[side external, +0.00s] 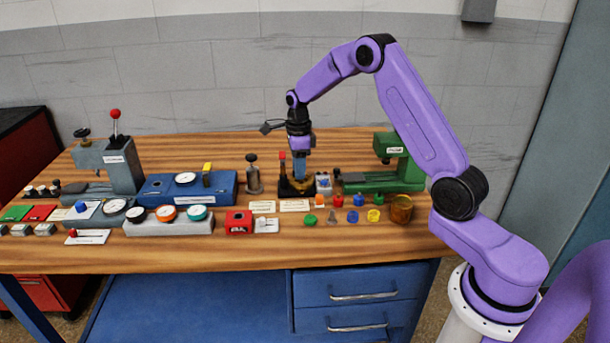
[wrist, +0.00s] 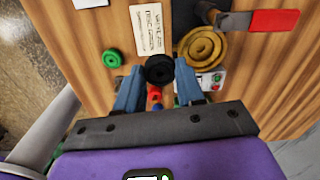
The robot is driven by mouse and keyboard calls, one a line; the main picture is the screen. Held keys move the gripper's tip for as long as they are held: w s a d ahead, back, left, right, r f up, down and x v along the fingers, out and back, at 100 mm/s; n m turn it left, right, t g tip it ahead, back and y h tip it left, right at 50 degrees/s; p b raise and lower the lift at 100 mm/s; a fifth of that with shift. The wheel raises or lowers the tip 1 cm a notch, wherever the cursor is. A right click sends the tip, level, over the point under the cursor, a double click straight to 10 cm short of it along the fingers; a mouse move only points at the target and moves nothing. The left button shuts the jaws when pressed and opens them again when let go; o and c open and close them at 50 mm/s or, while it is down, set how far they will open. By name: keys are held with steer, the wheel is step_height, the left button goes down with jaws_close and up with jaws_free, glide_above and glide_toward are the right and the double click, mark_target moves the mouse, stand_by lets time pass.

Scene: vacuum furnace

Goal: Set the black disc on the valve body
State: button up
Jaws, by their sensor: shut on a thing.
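The black disc (wrist: 160,68) sits between the two blue fingertips of my gripper (wrist: 158,78) in the wrist view, and the gripper is shut on it. A stepped round brass piece, apparently the valve body (wrist: 202,48), lies up and to the right of the disc in that view. The disc cannot be made out there, and the height of the gap is unclear.
The red-handled lever (wrist: 272,22) stands close to the brass piece. A green ring (wrist: 112,58) and a printed label (wrist: 150,30) lie on the wood. A green press (side external: 392,160) stands right, a blue gauge box (side external: 190,188) left. Several small coloured parts lie in front.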

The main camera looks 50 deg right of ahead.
steer(key=m, duration=0.1)
glide_above(302, 183)
step_height(302, 183, down, 3)
steer(key=shift+w+r, duration=0.1)
steer(key=shift+w, duration=0.05)
steer(key=shift+f, duration=1.1)
steer(key=shift+f, duration=1)
stand_by(0.7)
steer(key=o, duration=1.1)
steer(key=shift+c, duration=1.3)
steer(key=shift+r, duration=0.35)
steer(key=shift+o, duration=0.8)
steer(key=shift+r, duration=0.3)
step_height(302, 183, up, 6)
steer(key=shift+r, duration=0.2)
